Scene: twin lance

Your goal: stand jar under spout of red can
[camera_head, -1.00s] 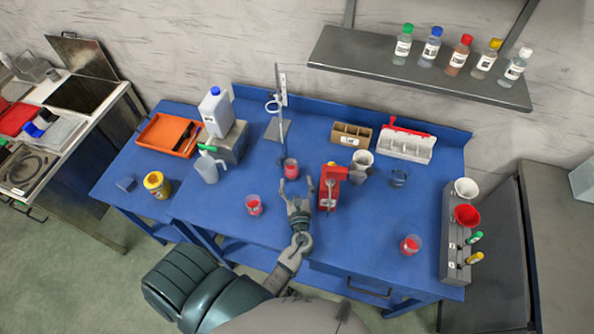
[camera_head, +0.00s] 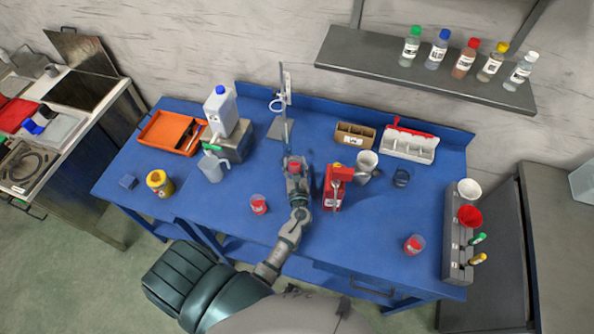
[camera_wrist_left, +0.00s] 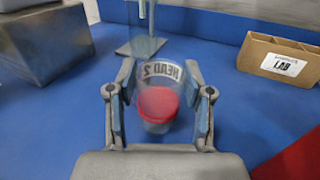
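A clear jar with red contents, labelled "HEAD 2" (camera_wrist_left: 157,100), stands on the blue table in the left wrist view. It also shows in the head view (camera_head: 295,167). My left gripper (camera_head: 296,168) is around it, with one finger on each side. In the left wrist view the fingers (camera_wrist_left: 160,95) look open, with a narrow gap on both sides of the jar. A red can-like object (camera_head: 335,190) with a yellow top stands just right of the gripper. Its spout is not clear at this size. My right gripper is not in view.
Two similar jars stand front left (camera_head: 259,204) and front right (camera_head: 414,244). A retort stand (camera_head: 285,110) is behind the gripper. The front middle table is mostly clear.

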